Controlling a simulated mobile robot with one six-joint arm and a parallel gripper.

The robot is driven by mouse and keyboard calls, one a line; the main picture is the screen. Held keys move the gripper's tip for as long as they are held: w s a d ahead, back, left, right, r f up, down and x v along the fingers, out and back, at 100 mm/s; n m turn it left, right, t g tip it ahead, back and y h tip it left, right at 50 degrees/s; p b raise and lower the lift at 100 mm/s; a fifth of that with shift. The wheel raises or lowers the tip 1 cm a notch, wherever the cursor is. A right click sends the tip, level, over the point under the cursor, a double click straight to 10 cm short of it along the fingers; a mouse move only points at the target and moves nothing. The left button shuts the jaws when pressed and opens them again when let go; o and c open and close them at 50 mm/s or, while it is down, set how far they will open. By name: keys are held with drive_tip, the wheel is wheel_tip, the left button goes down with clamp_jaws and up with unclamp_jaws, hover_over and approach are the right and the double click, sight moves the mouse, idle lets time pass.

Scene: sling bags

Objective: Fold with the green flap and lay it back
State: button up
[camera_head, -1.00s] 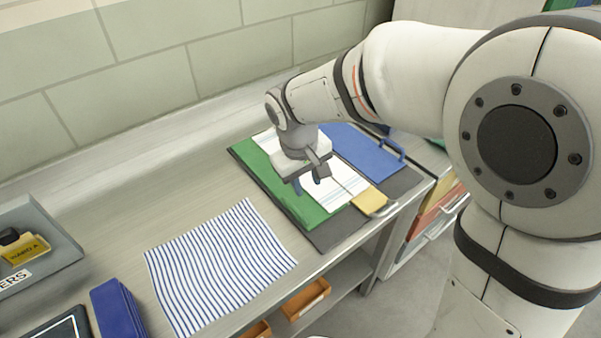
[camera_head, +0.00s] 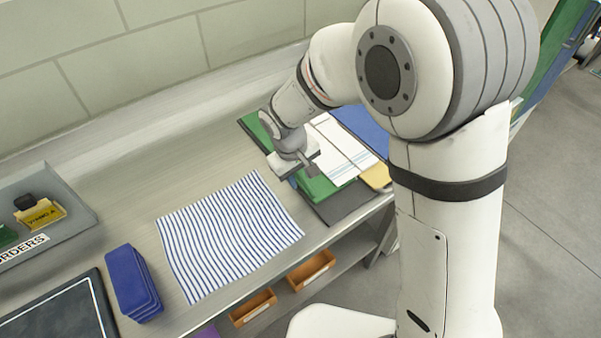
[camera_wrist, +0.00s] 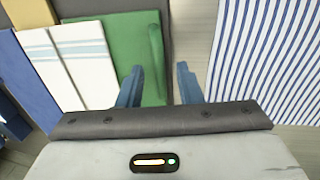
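The green flap (camera_head: 318,188) lies flat on the left side of a dark grey folding board (camera_head: 345,207). It also shows in the wrist view (camera_wrist: 118,45), with a narrow raised green strip along its outer edge. A white cloth with pale blue stripes (camera_head: 338,150) lies over the board's middle, beside the green. My gripper (camera_head: 302,176) is over the green flap's outer side. In the wrist view my gripper (camera_wrist: 160,84) has its two blue fingers apart, one over the green and one beyond its edge. Nothing is held between them. Contact cannot be told.
A blue flap (camera_head: 362,130) and a yellow flap (camera_head: 377,176) belong to the board. A blue-striped cloth (camera_head: 230,235) lies flat to the left. A blue stack (camera_head: 132,283), a dark tray (camera_head: 60,318) and a grey bin (camera_head: 75,222) stand farther left. Bare bench lies behind the striped cloth.

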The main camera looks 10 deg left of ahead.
drive_tip(key=shift+c, duration=0.4)
clamp_jaws()
drive_tip(key=shift+r, duration=0.1)
